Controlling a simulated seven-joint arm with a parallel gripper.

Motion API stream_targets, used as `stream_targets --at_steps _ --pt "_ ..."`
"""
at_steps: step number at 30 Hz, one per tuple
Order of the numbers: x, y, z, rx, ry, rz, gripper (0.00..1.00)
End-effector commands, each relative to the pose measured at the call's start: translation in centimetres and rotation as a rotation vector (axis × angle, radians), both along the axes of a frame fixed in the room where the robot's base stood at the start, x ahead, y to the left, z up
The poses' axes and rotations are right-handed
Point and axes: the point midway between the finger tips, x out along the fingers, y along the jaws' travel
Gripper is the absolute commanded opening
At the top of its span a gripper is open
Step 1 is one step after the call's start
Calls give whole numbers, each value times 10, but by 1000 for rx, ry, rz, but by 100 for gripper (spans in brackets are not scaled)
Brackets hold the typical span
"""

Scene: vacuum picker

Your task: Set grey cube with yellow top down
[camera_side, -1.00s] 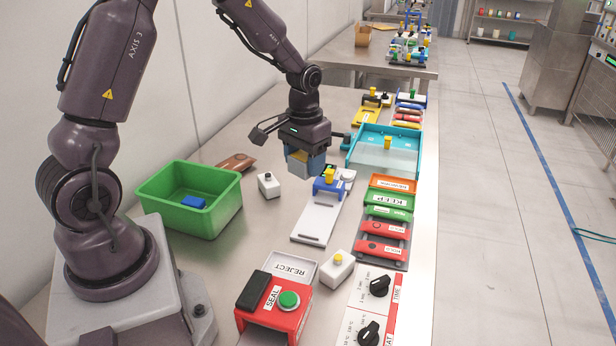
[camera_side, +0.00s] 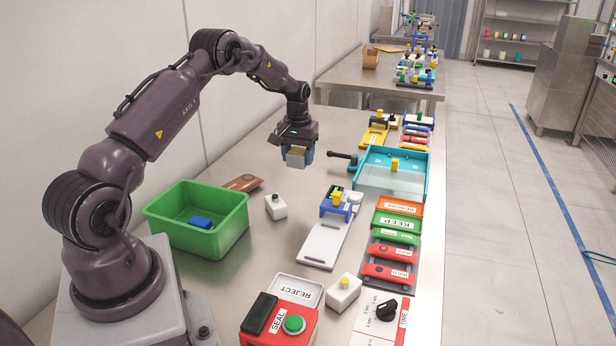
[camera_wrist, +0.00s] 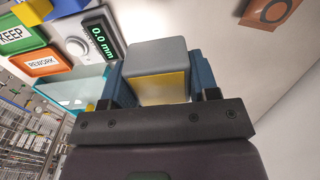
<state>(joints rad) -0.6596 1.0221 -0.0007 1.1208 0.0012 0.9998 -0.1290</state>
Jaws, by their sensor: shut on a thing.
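My gripper (camera_side: 297,160) is shut on the grey cube with a yellow top (camera_wrist: 156,62). In the wrist view the cube sits between the blue finger pads, with a grey face and a yellow face showing. In the side view the cube (camera_side: 297,151) is partly hidden by the fingers. My gripper holds it above the bare steel table (camera_side: 265,240), behind the blue gauge stand and left of the teal tray.
A green bin (camera_side: 205,235) with a blue block (camera_side: 200,222) stands at left. A white-buttoned box (camera_side: 276,207), brown plate (camera_side: 243,183), gauge stand (camera_side: 336,205) and teal tray (camera_side: 393,176) surround bare table. Label plates and a red SEAL box (camera_side: 277,325) lie nearer.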

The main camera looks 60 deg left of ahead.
Motion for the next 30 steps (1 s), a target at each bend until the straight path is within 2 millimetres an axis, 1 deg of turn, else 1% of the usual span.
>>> stream_targets --at_steps 1,6,12,23,26,30 --pt "6 5 -5 -1 1 1 30" --pt "22 17 -30 -1 1 0 30" --pt "36 28 -49 0 0 0 30" --pt "43 33 -59 1 -1 -1 30" --pt "45 35 -64 1 -1 -1 30" --pt "45 34 -84 -1 1 -1 30"
